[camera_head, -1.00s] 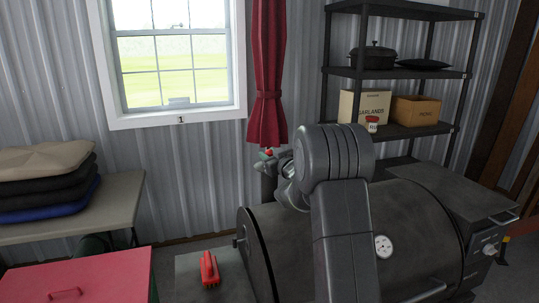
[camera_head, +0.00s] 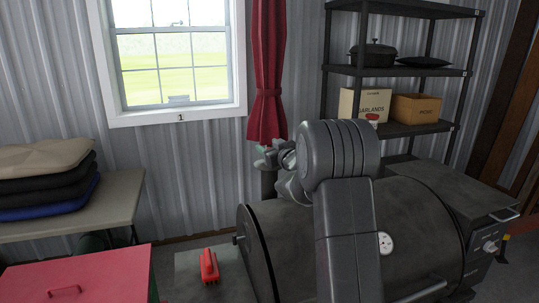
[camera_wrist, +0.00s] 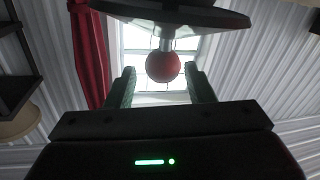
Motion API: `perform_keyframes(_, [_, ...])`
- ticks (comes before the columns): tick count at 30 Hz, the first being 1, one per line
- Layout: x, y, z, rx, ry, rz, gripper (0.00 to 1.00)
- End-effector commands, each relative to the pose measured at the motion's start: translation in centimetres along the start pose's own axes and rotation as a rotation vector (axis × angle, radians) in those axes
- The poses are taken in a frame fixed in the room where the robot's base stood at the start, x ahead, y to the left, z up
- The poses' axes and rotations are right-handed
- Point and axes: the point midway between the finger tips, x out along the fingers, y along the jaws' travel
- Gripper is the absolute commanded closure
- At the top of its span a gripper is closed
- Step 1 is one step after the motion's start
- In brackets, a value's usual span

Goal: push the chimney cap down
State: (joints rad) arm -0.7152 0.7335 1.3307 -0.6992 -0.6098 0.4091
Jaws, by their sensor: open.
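The chimney cap (camera_wrist: 180,14) is a dark disc with a short metal stem and a red ball knob (camera_wrist: 164,67), seen close up and apparently inverted in the wrist view. My gripper (camera_wrist: 162,80) is open. Its two green fingers stand on either side of the knob with visible gaps, so it is not gripped. In the head view my gripper (camera_head: 268,155) is over the dark chimney (camera_head: 268,186) at the left end of the barrel smoker (camera_head: 418,225). The cap and knob cannot be made out there, and my arm covers part of the smoker.
A red-handled brush (camera_head: 209,265) lies on the smoker's left side shelf. A red curtain (camera_head: 268,80) hangs close behind the gripper. A metal rack (camera_head: 400,75) with boxes and a pot stands at the back right. A red chest (camera_head: 100,272) is at lower left.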

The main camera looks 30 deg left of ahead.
Motion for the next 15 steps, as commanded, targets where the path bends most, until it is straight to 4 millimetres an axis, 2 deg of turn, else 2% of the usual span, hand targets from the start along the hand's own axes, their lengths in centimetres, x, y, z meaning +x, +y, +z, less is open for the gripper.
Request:
perform_keyframes(1, [0.0,0.3,-1.3,-0.002,0.005,0.001,0.52])
perform_keyframes(6, [0.0,0.9,-4.5,-0.001,0.002,0.001,0.52])
perform_keyframes(10, [0.0,1.2,-6.2,0.001,0.001,0.0,0.52])
perform_keyframes(15, [0.0,1.4,-7.1,0.002,-0.001,0.001,0.52])
